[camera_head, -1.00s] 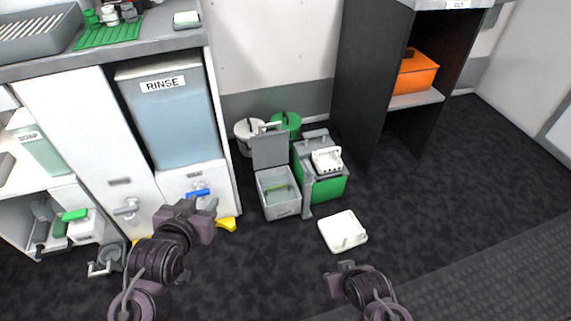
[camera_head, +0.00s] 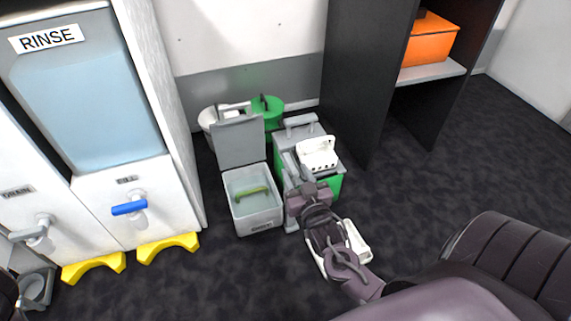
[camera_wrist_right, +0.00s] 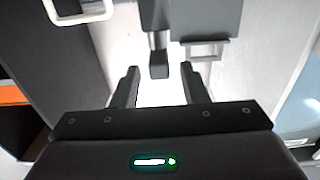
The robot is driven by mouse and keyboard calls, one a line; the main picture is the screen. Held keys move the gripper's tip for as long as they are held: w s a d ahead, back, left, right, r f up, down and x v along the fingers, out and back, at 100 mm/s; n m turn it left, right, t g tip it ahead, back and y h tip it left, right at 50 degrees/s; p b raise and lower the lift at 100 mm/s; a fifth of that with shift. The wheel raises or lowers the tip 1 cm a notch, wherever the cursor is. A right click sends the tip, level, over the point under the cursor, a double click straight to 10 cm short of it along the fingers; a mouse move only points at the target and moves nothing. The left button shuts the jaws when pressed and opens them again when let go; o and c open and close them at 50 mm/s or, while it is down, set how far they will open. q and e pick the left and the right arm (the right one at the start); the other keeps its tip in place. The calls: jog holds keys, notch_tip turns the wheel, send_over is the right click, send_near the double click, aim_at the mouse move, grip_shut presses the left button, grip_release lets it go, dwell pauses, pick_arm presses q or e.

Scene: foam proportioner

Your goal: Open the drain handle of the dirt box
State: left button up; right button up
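I cannot tell for sure which container is the dirt box. A green box with a grey top (camera_head: 335,187) stands on the floor in the middle of the head view. My right gripper (camera_head: 303,188) is at its front left side and hides part of it. In the right wrist view my right gripper (camera_wrist_right: 160,88) is open, its fingers apart. A dark grey block (camera_wrist_right: 158,65), perhaps a handle end, shows between or just beyond the fingertips; contact cannot be told. My left gripper is not in view; only a dark piece, probably of my left arm, shows at the lower left edge.
A grey bin (camera_head: 258,218) with raised lid holds water and a green item, left of the green box. The cabinet at left has a blue handle (camera_head: 129,208) and a grey handle (camera_head: 32,232).

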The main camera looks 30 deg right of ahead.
aim_at(290, 162)
jog(key=b+x, duration=0.2)
jog(key=x, duration=0.3)
jog(key=shift+f, duration=0.1)
grip_shut()
